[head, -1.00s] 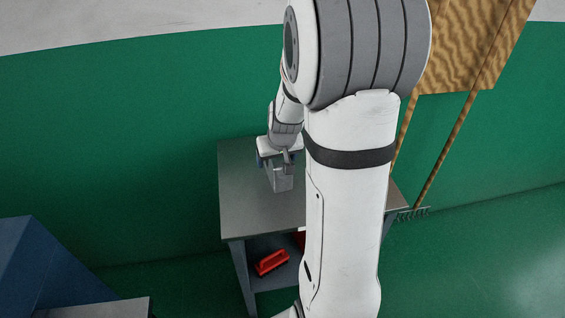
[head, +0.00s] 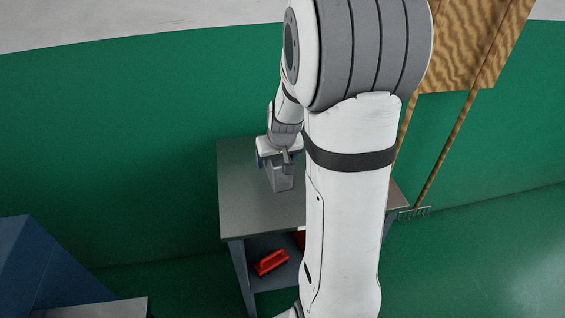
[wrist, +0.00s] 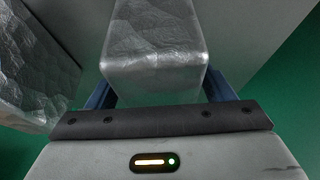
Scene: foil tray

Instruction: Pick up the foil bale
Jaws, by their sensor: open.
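The foil bale (wrist: 155,45) is a silvery, wrinkled block in the upper middle of the wrist view. It stands on the grey table top (head: 240,200) in the head view, where a grey block face (head: 281,182) shows below my gripper. My gripper (wrist: 158,92) is open, with one blue finger on each side of the bale's near end. Whether the fingers touch it I cannot tell. The fingertips are largely hidden beside the bale.
A second crumpled foil block (wrist: 35,70) is close on the left in the wrist view. A red object (head: 271,262) lies on the table's lower shelf. The table's left part is clear.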

